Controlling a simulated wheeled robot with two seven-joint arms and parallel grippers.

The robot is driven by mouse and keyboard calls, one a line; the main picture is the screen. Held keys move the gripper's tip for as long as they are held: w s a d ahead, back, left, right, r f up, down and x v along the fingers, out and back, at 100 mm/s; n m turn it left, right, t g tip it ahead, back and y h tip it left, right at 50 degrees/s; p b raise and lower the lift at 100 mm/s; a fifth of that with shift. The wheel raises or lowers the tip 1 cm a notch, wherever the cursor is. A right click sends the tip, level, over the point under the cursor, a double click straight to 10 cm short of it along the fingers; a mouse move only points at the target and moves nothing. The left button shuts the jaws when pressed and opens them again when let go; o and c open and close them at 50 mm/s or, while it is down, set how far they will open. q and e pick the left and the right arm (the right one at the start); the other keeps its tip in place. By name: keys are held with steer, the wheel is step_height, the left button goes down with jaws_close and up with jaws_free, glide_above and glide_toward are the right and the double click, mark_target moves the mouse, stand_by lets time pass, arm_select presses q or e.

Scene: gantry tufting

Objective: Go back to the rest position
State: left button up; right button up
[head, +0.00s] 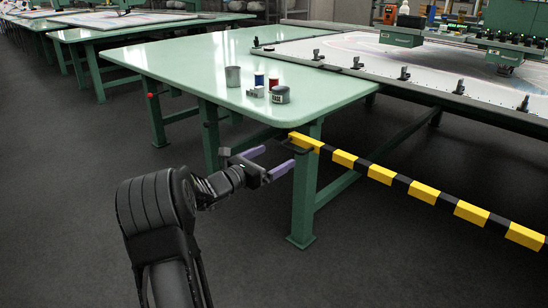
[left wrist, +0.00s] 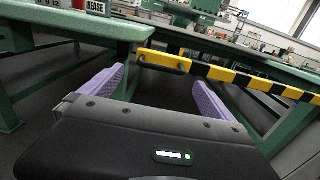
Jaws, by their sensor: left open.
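My left gripper (head: 272,162) is open and empty, with two purple fingers spread apart. It is in front of the near corner of the green table, below the tabletop's level. In the left wrist view its fingers (left wrist: 158,92) frame the near end of a yellow and black striped bar (left wrist: 215,72). The bar's dark handle end (left wrist: 162,63) lies beyond the fingertips, apart from them. In the head view the striped bar (head: 415,190) runs from the table corner to the lower right. My right gripper is in neither view.
On the green table (head: 190,70) stand a grey cup (head: 233,77), a dark grease tin (head: 280,95) and small spools (head: 259,80). A table leg (head: 304,195) is close to my left gripper. A tufting frame (head: 450,95) lies at the right. Floor (head: 80,180) at the left is clear.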

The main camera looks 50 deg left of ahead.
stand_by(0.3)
arm_select(q)
steer(key=s+d+f+m+g, duration=0.2)
steer(key=s+f+m+g, duration=0.15)
steer(key=f, duration=0.65)
steer(key=s+d+f+m+g, duration=0.2)
steer(key=d+f+m+g, duration=0.15)
steer(key=f, duration=0.75)
steer(key=s+d+f+m+g+h, duration=0.1)
steer(key=s+d+f+m+g, duration=0.4)
steer(key=d+f, duration=0.4)
steer(key=s+d+f+m+g, duration=0.2)
steer(key=s+d+f+m, duration=0.2)
steer(key=d+f+m, duration=0.4)
steer(key=s+d+f+m+g+h, duration=0.15)
steer(key=s+d+m, duration=0.3)
steer(key=d, duration=0.55)
steer(key=s+d+f+m+g+h, duration=0.15)
steer(key=s+d+m, duration=0.3)
steer(key=d, duration=0.55)
steer(key=s+d+f+m, duration=0.3)
steer(key=s+d+m, duration=0.15)
steer(key=d, duration=0.65)
step_height(320, 180, up, 27)
steer(key=p, duration=2.6)
steer(key=shift+s+d+r+m+h+p, duration=0.15)
steer(key=shift+s+d+m+h+p, duration=0.2)
steer(key=shift+m, duration=0.1)
